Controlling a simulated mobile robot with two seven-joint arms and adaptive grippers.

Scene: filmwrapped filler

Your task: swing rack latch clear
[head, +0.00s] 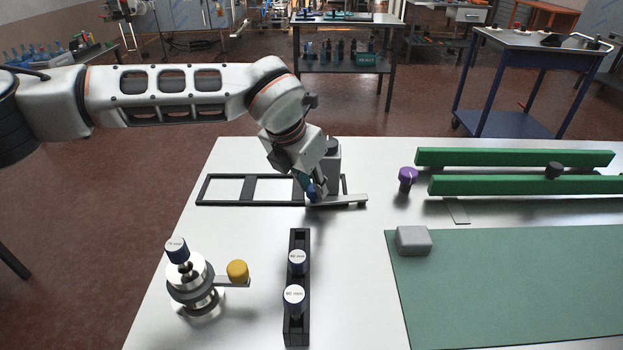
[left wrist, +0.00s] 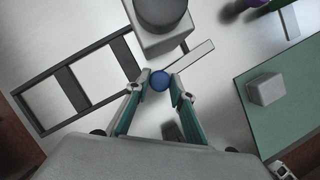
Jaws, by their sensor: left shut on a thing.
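My left gripper (head: 309,188) reaches down to the table at the back middle and is shut on a blue knob (head: 312,193). In the left wrist view the knob (left wrist: 160,81) sits between the two teal fingertips (left wrist: 158,88). A flat light-grey latch bar (head: 341,200) extends to the right from beside the knob; it also shows in the left wrist view (left wrist: 197,56). The black rack frame (head: 223,204) lies flat to the left, its right part partly hidden by the gripper. A grey block (head: 333,172) with a dark round top stands directly behind the knob. My right gripper is not in view.
A black holder (head: 297,330) with two white-topped blue knobs and a metal fixture (head: 190,285) with a yellow knob (head: 237,271) stand in front. A purple knob (head: 407,175), green rails (head: 515,158), a grey box (head: 413,240) and a green mat (head: 510,290) are right.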

